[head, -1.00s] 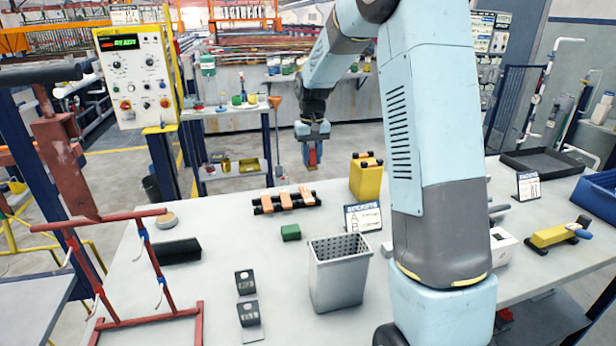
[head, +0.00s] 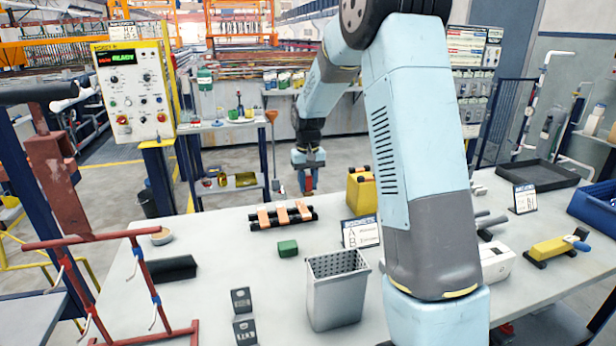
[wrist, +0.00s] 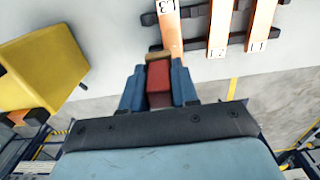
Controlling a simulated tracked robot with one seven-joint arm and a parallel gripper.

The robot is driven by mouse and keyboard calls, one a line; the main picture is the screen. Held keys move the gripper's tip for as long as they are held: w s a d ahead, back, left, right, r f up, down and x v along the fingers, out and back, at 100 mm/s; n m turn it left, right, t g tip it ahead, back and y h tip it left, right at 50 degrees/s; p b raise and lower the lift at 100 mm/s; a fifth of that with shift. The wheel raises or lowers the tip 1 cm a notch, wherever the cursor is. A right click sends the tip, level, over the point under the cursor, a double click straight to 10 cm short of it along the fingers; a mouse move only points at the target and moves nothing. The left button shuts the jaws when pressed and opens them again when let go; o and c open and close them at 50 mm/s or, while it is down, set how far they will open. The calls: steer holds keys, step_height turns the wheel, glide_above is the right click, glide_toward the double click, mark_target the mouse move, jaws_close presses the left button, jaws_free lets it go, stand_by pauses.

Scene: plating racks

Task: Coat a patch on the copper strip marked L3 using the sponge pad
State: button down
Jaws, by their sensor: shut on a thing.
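My gripper (head: 308,176) hangs at the far side of the table, just beyond the copper strips. In the wrist view my gripper (wrist: 158,90) is shut on the red handle of the sponge pad (wrist: 160,54), whose tan tip shows past the fingers. The copper strip marked L3 (wrist: 171,30) lies just by the tan tip; I cannot tell whether they touch. In the head view L3 is the rightmost strip (head: 303,211). Strips L2 (wrist: 218,28) and L1 (wrist: 261,25) lie beside it across dark bars.
A yellow container (head: 361,195) stands right of the strips and shows large in the wrist view (wrist: 42,65). A green block (head: 288,248), a perforated metal bin (head: 336,295) and a sign (head: 361,232) are nearer. A red rack (head: 100,240) stands at left. The table between is clear.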

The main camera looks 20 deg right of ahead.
mark_target(308, 192)
step_height(308, 192, down, 4)
steer(key=shift+r, duration=0.25)
steer(key=shift+a+r, duration=0.15)
steer(key=shift+a, duration=0.65)
steer(key=shift+a+f, duration=0.15)
steer(key=shift+a, duration=0.4)
steer(key=shift+a+f, duration=0.15)
steer(key=shift+a, duration=0.45)
steer(key=d, duration=0.4)
steer(key=shift+s+a+r, duration=0.2)
steer(key=shift+s+a, duration=0.25)
steer(key=shift+a, duration=0.05)
steer(key=shift+w+a, duration=0.25)
steer(key=shift+a, duration=1.3)
steer(key=shift+s+d+f, duration=0.1)
steer(key=shift+d, duration=1.75)
steer(key=shift+d+r, duration=0.15)
steer(key=shift+r, duration=3.75)
